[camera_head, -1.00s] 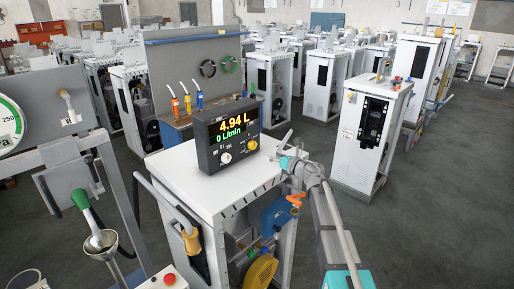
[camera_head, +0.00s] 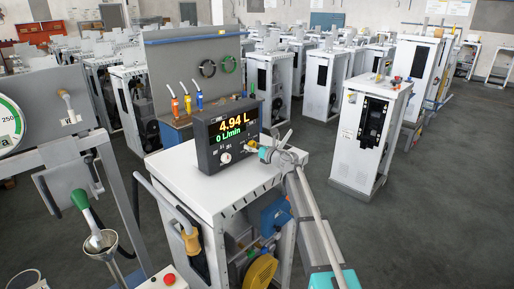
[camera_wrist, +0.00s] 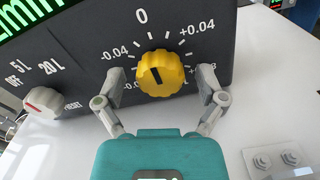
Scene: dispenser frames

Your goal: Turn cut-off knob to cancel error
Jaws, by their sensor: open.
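The dark control box (camera_head: 206,152) stands on a white cabinet, its screen reading 4.94 L and 0 L/min. A yellow knob (camera_wrist: 161,73) sits under a 0 mark on a scale with -0.04 and +0.04, its dark pointer line near upright. A pale round knob with a red part (camera_wrist: 43,102) is to its left, beside OFF, 5 L, 20 L and RESET; it also shows in the head view (camera_head: 226,158). My gripper (camera_wrist: 162,84) is open, with one finger on each side of the yellow knob. I cannot tell whether the fingers touch it.
In the wrist view two bolt-like fittings on a clear plate (camera_wrist: 277,160) lie at the lower right. A workbench with coloured nozzles (camera_head: 187,103) stands behind, and a funnel (camera_head: 101,244) is at left.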

